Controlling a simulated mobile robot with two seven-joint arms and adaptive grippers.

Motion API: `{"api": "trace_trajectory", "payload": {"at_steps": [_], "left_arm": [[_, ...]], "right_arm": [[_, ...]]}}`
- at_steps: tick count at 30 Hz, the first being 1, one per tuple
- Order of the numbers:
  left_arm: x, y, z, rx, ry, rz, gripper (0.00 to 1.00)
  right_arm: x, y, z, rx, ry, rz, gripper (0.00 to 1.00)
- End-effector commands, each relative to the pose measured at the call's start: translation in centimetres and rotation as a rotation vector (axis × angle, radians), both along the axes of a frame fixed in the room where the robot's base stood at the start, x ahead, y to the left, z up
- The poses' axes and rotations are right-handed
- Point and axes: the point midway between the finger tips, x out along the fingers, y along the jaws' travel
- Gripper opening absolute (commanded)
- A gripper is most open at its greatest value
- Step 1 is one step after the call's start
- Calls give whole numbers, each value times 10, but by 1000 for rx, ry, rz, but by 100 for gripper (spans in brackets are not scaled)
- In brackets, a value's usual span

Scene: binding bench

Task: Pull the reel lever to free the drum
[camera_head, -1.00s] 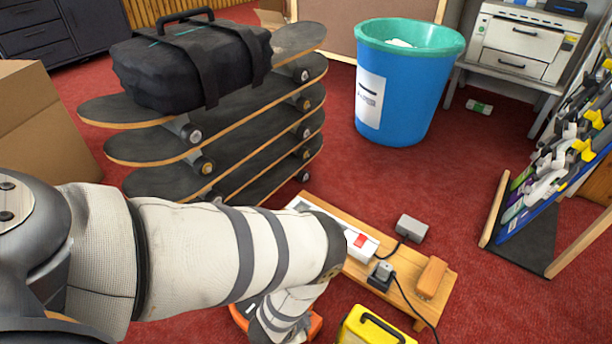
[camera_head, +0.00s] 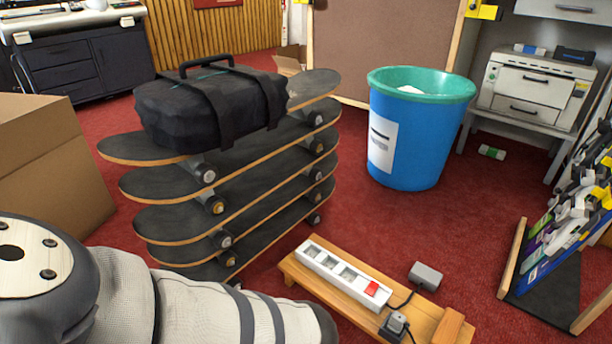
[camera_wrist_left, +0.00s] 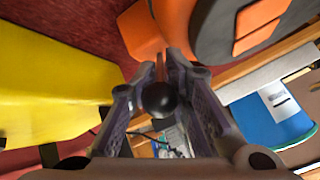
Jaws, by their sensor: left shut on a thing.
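My left gripper (camera_wrist_left: 160,92) shows in the left wrist view, its two fingers closed around a round black knob (camera_wrist_left: 159,99), which looks like the end of the reel lever. A thin rod seems to run from the knob toward the orange and black body of the reel (camera_wrist_left: 178,24) at the top. How the lever joins the reel is hidden. In the head view my left arm comes in at the bottom left, but its gripper and the reel are out of frame. My right gripper is in neither view.
A yellow case (camera_wrist_left: 55,85) lies close beside the left gripper. In the head view a wooden board with a power strip (camera_head: 343,275) lies on the red carpet. Stacked skateboards (camera_head: 235,195) with a black bag, a blue bin (camera_head: 415,140) and a tool rack (camera_head: 570,225) stand around.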

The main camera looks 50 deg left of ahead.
Motion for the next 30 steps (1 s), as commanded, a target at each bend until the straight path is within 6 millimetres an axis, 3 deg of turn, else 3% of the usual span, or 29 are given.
{"api": "trace_trajectory", "payload": {"at_steps": [1, 2, 3, 14, 24, 30], "left_arm": [[-2, 1, 0, 2, 4, 2, 0], [-2, 1, 0, 2, 4, 2, 23], [-2, 1, 0, 2, 4, 2, 27], [-6, -1, 4, 1, 5, 1, 27], [-62, -14, 64, 1, 7, 1, 27], [-80, -18, 85, 1, 4, 2, 27]], "right_arm": [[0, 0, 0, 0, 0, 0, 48], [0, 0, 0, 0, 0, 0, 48], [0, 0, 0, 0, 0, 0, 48], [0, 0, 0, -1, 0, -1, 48], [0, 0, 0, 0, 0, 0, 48], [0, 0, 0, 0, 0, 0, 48]]}}
